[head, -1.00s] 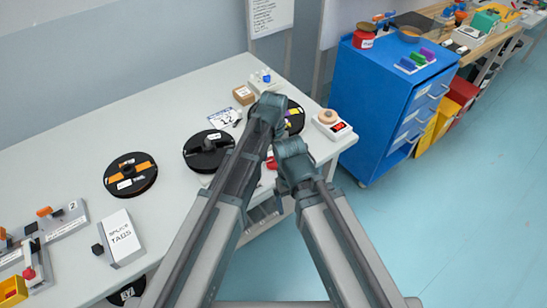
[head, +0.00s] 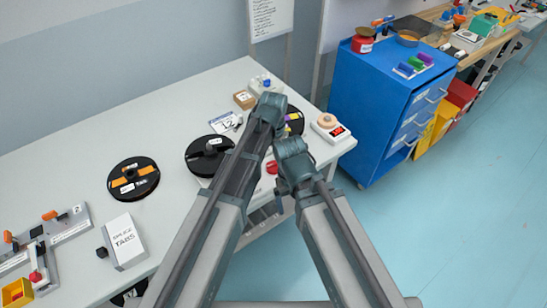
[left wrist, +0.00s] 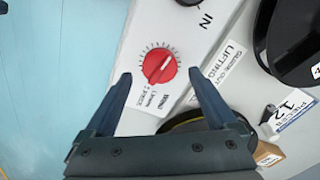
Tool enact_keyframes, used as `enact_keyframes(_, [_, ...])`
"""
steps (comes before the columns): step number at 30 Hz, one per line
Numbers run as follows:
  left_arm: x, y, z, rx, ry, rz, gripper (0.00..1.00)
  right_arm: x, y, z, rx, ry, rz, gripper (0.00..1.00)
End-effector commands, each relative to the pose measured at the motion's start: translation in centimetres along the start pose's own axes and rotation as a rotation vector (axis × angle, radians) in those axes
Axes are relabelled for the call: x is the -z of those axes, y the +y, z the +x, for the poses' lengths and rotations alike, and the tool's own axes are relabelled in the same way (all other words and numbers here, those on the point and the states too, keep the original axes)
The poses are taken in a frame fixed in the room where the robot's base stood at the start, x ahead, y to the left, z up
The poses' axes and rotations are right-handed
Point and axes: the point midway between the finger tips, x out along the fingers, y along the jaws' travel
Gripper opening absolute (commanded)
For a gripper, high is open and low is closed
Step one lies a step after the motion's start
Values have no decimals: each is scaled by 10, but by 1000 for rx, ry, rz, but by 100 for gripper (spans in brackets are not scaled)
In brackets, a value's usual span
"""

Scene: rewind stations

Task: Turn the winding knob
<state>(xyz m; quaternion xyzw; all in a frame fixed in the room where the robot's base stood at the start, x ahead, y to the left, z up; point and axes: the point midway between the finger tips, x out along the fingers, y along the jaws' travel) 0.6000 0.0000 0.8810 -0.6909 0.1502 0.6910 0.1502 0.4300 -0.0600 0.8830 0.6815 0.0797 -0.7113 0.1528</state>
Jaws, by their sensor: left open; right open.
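The winding knob (left wrist: 159,66) is a red round knob with a white pointer line, on a white panel with a printed dial and the word WIND. In the left wrist view it lies ahead of and between the two dark fingers of my left gripper (left wrist: 156,82), which is open and shows no contact with it. In the head view my left gripper (head: 268,125) is over the table's right end, its fingers mostly hidden. A red part (head: 272,167) shows between the arms. My right gripper (head: 292,150) is beside it, lower; its fingertips are hidden.
A black spool (head: 208,155) and a second spool (head: 294,120) flank my left arm. A scale with a red display (head: 330,128) stands at the table's right edge. A third spool (head: 133,178) and a white box (head: 123,242) lie left. A blue cabinet (head: 375,115) stands right.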

Motion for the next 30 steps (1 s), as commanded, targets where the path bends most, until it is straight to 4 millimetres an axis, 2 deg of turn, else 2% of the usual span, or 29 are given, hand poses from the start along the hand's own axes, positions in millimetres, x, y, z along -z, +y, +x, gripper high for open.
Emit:
enact_keyframes(1, [0,0,-14,0,0,0,91,-1,1,-14,0,0,0,91])
enact_keyframes(18, [0,0,-101,0,0,0,91,-6,10,-101,0,0,0,91])
enact_keyframes(23, [0,0,-113,0,0,0,91,-7,11,-112,0,0,-1,91])
enact_keyframes(30, [0,0,-113,0,0,0,91,-7,11,-112,0,0,-1,91])
